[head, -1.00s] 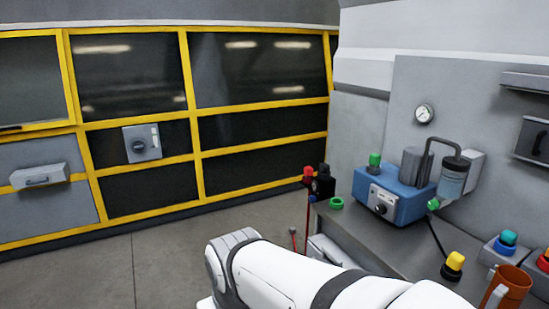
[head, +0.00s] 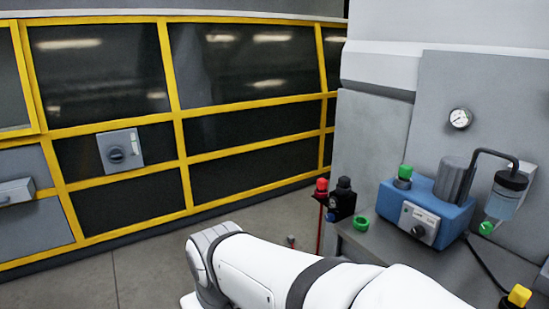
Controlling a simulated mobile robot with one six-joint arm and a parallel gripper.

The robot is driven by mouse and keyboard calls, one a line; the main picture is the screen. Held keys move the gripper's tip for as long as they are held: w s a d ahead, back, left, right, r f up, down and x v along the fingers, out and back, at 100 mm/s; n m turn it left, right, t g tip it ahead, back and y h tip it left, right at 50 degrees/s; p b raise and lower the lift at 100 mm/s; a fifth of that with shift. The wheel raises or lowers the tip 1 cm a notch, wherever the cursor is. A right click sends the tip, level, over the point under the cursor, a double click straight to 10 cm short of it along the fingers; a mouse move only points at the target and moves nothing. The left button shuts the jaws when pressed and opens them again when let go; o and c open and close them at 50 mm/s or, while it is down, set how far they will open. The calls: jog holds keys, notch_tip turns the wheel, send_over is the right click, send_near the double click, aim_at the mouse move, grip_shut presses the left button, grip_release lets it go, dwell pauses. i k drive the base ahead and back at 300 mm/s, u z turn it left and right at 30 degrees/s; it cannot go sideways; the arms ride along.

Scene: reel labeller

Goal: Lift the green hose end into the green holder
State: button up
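Several green parts show in the head view, and I cannot tell for certain which is the hose end and which the holder. A green ring-shaped piece (head: 361,223) sits on the bench near its left end. A green cap (head: 405,171) stands on top of the blue pump unit (head: 452,213). A small green fitting (head: 486,228) is at the foot of the clear jar (head: 501,203). My white arm crosses the lower middle of the view. My gripper is out of the picture.
A red-topped part (head: 321,187) and a black-topped part (head: 344,195) stand at the bench's left end. A yellow-capped piece (head: 519,296) is at the lower right. A pressure gauge (head: 460,118) is on the grey wall. Open floor (head: 150,262) lies before the yellow-framed panels.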

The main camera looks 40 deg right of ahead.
aim_at(405, 173)
jog(key=u, duration=0.05)
jog(key=i, duration=2.05)
jog(key=z, duration=3.6)
jog(key=i, duration=1)
jog(key=u, duration=0.1)
